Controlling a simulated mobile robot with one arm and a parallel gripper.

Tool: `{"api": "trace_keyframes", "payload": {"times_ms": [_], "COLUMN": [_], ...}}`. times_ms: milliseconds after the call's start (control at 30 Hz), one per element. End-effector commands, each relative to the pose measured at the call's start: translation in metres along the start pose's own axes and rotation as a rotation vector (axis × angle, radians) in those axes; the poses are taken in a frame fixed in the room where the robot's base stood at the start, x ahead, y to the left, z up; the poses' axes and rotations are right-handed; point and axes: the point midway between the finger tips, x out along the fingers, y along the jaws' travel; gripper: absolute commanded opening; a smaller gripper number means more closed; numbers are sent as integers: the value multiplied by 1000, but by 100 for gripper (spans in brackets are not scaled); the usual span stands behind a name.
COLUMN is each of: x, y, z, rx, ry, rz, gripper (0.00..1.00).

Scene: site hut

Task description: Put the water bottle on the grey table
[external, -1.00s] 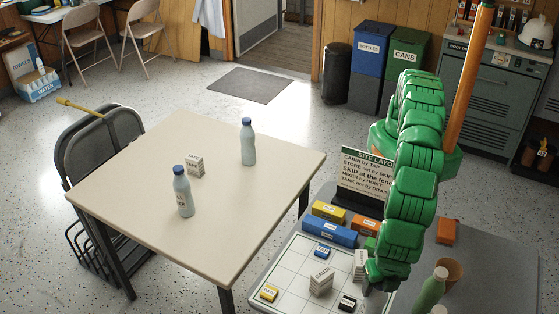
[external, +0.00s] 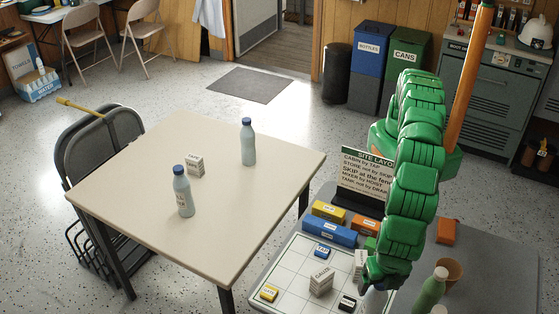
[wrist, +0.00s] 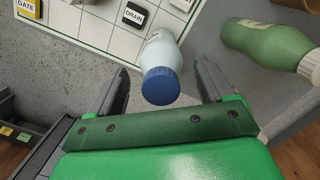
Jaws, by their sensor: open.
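A pale bottle with a blue cap (wrist: 161,86) is between my gripper's spread fingers (wrist: 160,92) in the wrist view, with gaps on both sides. My gripper is open. Two similar blue-capped bottles stand upright on the cream table (external: 130,190): one at front (external: 183,195), one further back (external: 248,145). Their labels are too small to read.
A layout sign (external: 364,178) stands behind. The grey table's right side is clear.

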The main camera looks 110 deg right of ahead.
Motion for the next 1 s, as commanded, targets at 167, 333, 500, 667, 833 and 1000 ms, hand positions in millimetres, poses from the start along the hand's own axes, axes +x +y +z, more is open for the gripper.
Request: {"api": "trace_keyframes", "payload": {"times_ms": [167,333,500,667,833,1000], "x": [-26,-51,-70,-86,-99,-107], "y": [2,1,1,0,1,0], "z": [0,-1,0,0,-1,0], "rx": [2,0,1,0,0,0], "ry": [2,2,2,0,3,-1], "rz": [1,2,0,0,2,0], "gripper": [82,82,82,82,82,82]}}
